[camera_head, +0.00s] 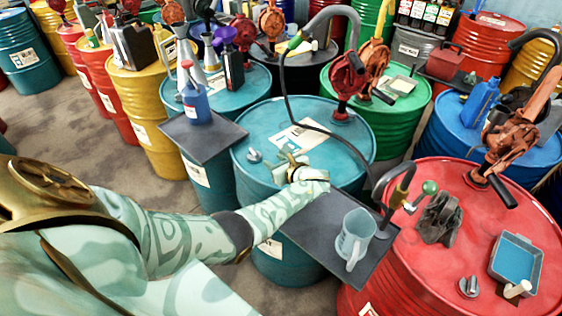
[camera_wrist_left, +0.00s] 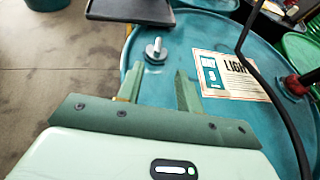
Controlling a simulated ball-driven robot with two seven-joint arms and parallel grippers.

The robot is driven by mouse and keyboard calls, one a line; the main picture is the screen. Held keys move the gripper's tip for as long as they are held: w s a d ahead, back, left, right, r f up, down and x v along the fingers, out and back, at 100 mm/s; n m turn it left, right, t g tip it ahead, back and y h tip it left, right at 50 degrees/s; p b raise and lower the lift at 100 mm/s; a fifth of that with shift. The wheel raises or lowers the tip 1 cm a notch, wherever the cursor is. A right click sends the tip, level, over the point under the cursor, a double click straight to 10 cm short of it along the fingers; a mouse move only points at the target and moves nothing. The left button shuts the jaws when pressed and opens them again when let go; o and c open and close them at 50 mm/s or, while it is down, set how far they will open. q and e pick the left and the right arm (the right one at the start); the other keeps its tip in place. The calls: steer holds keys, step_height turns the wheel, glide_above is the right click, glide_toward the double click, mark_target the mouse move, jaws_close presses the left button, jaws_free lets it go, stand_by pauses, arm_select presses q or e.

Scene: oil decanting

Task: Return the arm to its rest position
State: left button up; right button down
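My left arm (camera_head: 185,235) comes in from the left and reaches over the front edge of the teal drum (camera_head: 262,125). My left gripper (camera_head: 290,165) is above the drum's top, to the right of a small metal bung (camera_head: 254,155). In the left wrist view the gripper (camera_wrist_left: 158,88) has its two fingers apart, with nothing between them. The bung (camera_wrist_left: 155,50) stands beyond the fingers, and the drum's paper label (camera_wrist_left: 230,78) lies to the right. My right gripper does not show in either view.
A dark shelf plate with a clear measuring jug (camera_head: 354,238) is just right of my forearm. A red drum (camera_head: 400,270) with a pump and blue tray (camera_head: 516,262) is further right. Another dark plate (camera_head: 200,140) holds a blue bottle (camera_head: 196,103). A black hose (camera_head: 300,118) arcs over the teal drum.

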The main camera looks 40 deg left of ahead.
arm_select(q)
steer(key=shift+f, duration=0.1)
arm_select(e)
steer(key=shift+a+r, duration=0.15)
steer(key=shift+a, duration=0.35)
arm_select(q)
steer(key=shift+s, duration=0.1)
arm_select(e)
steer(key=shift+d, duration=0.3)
